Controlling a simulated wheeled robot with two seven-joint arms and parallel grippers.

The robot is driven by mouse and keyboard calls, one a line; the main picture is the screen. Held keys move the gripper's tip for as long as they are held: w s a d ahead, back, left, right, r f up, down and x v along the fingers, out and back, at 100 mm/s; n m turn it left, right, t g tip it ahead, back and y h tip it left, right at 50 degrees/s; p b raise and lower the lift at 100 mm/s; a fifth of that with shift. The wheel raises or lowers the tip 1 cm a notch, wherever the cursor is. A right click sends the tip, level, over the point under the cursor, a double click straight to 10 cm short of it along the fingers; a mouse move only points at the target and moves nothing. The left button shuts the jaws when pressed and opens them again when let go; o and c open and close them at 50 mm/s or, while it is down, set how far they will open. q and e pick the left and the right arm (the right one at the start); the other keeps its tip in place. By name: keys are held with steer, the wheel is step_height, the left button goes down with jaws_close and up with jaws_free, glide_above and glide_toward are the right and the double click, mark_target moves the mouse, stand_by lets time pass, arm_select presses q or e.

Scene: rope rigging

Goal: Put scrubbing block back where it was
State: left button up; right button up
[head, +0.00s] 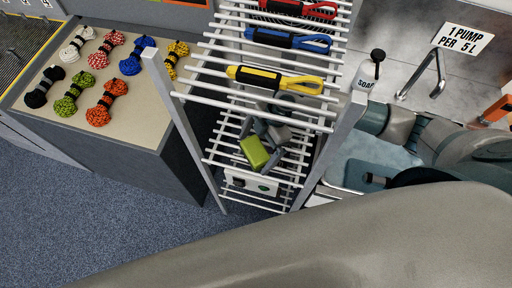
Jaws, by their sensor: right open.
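A green block (255,152), which looks like the scrubbing block, is on the lower part of the white wire rack (212,160). My right gripper (270,145) is inside the rack, under the upper shelf and right at the block. It is open. The bars of the upper shelf partly hide the gripper, and I cannot tell whether its fingers touch the block. My right arm comes in from the right, over the sink. My left gripper is not in view.
Rope hanks with red, blue and yellow (275,80) lie on the upper shelf. A soap bottle (362,82) stands beside the rack by the sink basin (350,158). Several coiled ropes lie on the bench (140,110) at left. Blue carpet (90,215) is clear.

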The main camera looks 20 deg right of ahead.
steer(key=shift+r, duration=0.1)
steer(key=shift+d+r+b, duration=0.15)
steer(key=shift+r+b, duration=0.2)
steer(key=shift+b, duration=0.3)
steer(key=d+b, duration=0.1)
steer(key=d, duration=0.2)
steer(key=w+d+b, duration=0.1)
steer(key=d+b, duration=0.1)
steer(key=d, duration=0.2)
steer(key=w+d+b, duration=0.1)
steer(key=d, duration=0.3)
steer(key=shift+w+r+b, duration=0.1)
steer(key=shift+w+b, duration=0.05)
steer(key=shift+b, duration=0.25)
steer(key=shift+w+d+r, duration=0.1)
steer(key=shift+d+r, duration=0.05)
steer(key=shift+d, duration=0.3)
